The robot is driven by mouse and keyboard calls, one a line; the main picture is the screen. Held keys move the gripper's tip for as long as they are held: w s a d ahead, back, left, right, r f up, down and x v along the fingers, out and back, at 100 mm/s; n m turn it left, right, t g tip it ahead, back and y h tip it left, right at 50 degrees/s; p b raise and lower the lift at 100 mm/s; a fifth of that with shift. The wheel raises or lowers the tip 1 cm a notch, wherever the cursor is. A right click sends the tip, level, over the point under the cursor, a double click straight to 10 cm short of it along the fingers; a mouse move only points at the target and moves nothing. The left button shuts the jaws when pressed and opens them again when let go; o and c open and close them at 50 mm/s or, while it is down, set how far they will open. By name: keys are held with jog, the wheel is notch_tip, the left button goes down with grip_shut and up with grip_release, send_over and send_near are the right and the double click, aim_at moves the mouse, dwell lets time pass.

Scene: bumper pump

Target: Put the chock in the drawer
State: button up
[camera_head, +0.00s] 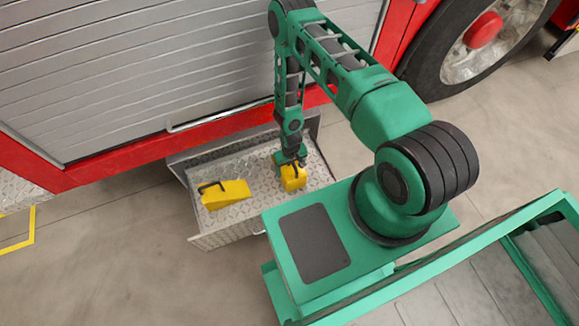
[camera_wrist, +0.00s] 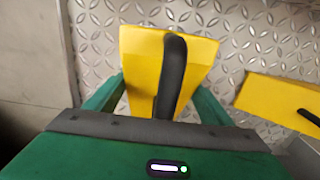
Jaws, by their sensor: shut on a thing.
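A yellow chock (camera_head: 293,177) with a black handle is in my gripper (camera_head: 291,163), over the right part of the open drawer (camera_head: 209,242). In the wrist view, the held chock (camera_wrist: 144,62) sits between the two green fingers, with its black handle towards the camera. My gripper is shut on it. I cannot tell whether the chock touches the drawer floor. A second yellow chock (camera_head: 226,195) with a black handle lies in the left part of the drawer. Part of it shows at the right of the wrist view (camera_wrist: 270,99).
The drawer has a diamond-plate floor and low walls, and sticks out below the grey roller shutter (camera_head: 150,70) of a red truck. A truck wheel (camera_head: 485,40) is at the upper right.

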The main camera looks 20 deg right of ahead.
jog(key=shift+f, duration=1.3)
jog(key=shift+f, duration=0.1)
jog(key=o, duration=2.1)
